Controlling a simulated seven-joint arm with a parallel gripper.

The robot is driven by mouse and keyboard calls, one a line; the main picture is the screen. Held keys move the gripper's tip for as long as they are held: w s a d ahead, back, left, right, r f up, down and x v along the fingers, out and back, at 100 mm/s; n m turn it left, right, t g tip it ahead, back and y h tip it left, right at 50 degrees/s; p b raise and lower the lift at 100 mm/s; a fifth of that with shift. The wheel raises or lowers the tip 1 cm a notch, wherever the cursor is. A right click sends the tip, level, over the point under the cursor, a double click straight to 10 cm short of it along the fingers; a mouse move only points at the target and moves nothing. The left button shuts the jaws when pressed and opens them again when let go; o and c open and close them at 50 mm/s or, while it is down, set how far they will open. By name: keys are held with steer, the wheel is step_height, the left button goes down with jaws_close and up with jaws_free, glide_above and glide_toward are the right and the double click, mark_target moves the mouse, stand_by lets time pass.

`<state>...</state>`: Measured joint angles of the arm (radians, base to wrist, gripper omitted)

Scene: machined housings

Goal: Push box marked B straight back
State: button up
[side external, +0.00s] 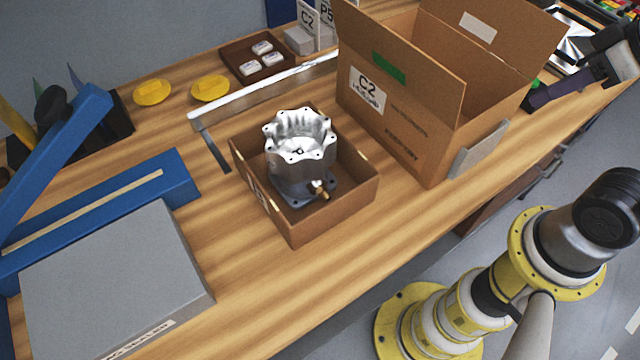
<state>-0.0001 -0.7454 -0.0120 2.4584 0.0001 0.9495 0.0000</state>
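A small open cardboard box (335,212) stands on the wooden bench near the middle. A silvery machined housing (300,145) with a scalloped rim and a brass fitting sits upright in it. A pale label on the box's left face is too oblique to read. A larger open carton (410,125) marked C2 stands behind it to the right, flaps up. No letter B is legible. A dark jointed part (588,80) at the upper right edge looks like my gripper. It is well away from the small box, and its finger opening cannot be made out.
A metal bar (265,92) runs along the bench behind the small box. A grey case (115,285) and a blue frame (100,210) lie to the left. Yellow discs (210,88) and a brown tray (235,56) are farther back. Bare bench lies in front of the small box.

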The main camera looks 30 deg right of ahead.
steer(key=r, duration=1)
steer(key=shift+w+a, duration=0.2)
jaws_close()
steer(key=w+a+r+g+y, duration=0.1)
steer(key=w+a+g, duration=0.15)
steer(key=a, duration=0.35)
steer(key=w+a+r+g, duration=0.1)
steer(key=w+a, duration=0.3)
steer(key=a, duration=0.1)
steer(key=s+a+f+g+h, duration=0.1)
steer(key=a, duration=0.8)
steer(key=s+a+f+g, duration=0.1)
steer(key=a+f, duration=0.1)
steer(key=a, duration=0.6)
step_height(320, 180, down, 26)
steer(key=shift+f, duration=0.2)
steer(key=w, duration=0.3)
steer(key=shift+f, duration=0.4)
steer(key=shift+w, duration=0.6)
